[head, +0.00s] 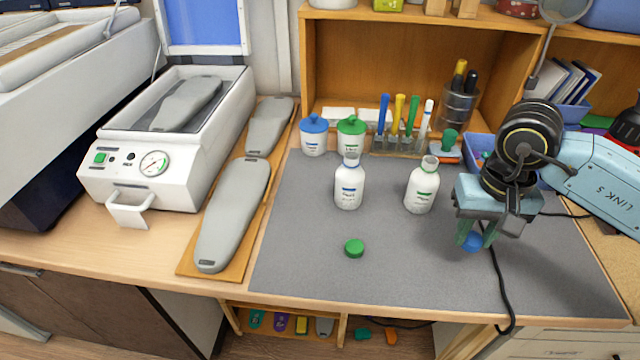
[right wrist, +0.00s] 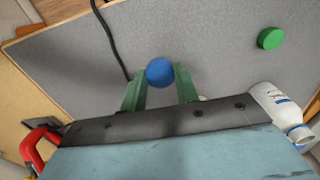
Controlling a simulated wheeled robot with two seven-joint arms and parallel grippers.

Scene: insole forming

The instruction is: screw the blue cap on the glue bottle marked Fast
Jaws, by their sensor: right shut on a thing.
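My right gripper (head: 476,236) is shut on the blue cap (head: 473,242) and holds it above the right part of the grey mat. In the right wrist view the blue cap (right wrist: 160,72) sits between the green fingertips (right wrist: 158,82). An open white bottle with a blue label (head: 348,188) stands upright on the mat; it also shows at the right of the right wrist view (right wrist: 272,105). An open white bottle with a green label (head: 421,190) stands between it and my gripper. The label words are too small to read. My left gripper is out of view.
A loose green cap (head: 354,248) lies on the grey mat (head: 310,260). Blue-lidded (head: 313,137) and green-lidded (head: 351,134) jars and a pen rack (head: 400,148) stand behind. A black cable (head: 500,290) crosses the mat's right side. The front of the mat is mostly clear.

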